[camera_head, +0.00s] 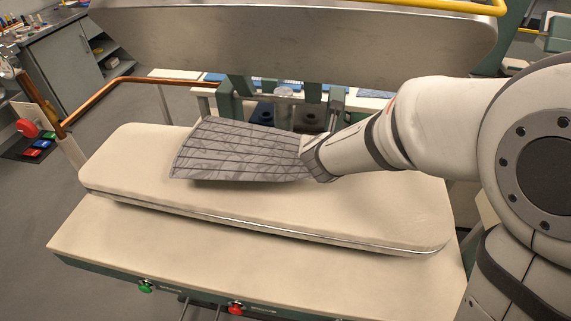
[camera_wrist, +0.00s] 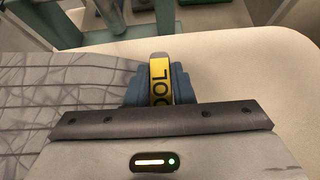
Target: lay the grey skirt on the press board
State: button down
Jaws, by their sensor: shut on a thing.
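The grey skirt (camera_head: 240,152) has dark checked lines and is spread out fairly flat over the press board (camera_head: 330,215). A shadow lies along its near edge; I cannot tell whether it touches the board or hovers just above it. My gripper (camera_head: 306,158) is shut on the skirt's narrow right end. In the wrist view the skirt (camera_wrist: 60,95) stretches left from the blue jaws (camera_wrist: 160,88). A yellow tag (camera_wrist: 160,78) with the letters "OOL" shows between them. The gripped edge itself is hidden.
The raised metal press head (camera_head: 300,35) hangs over the back of the board. A lower cream shelf (camera_head: 250,265) with green (camera_head: 146,286) and red (camera_head: 235,308) buttons is in front. A copper-coloured rail (camera_head: 110,90) runs at left. The board's left end and front are bare.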

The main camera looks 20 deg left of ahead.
notch_tip(320, 180, down, 8)
jog(key=shift+s+a+f+b, duration=0.1)
jog(key=shift+s+f+b, duration=0.05)
jog(key=shift+b, duration=0.55)
jog(key=shift+f, duration=0.1)
jog(key=c, duration=1.3)
grip_release()
jog(key=shift+o, duration=0.2)
jog(key=shift+s, duration=0.1)
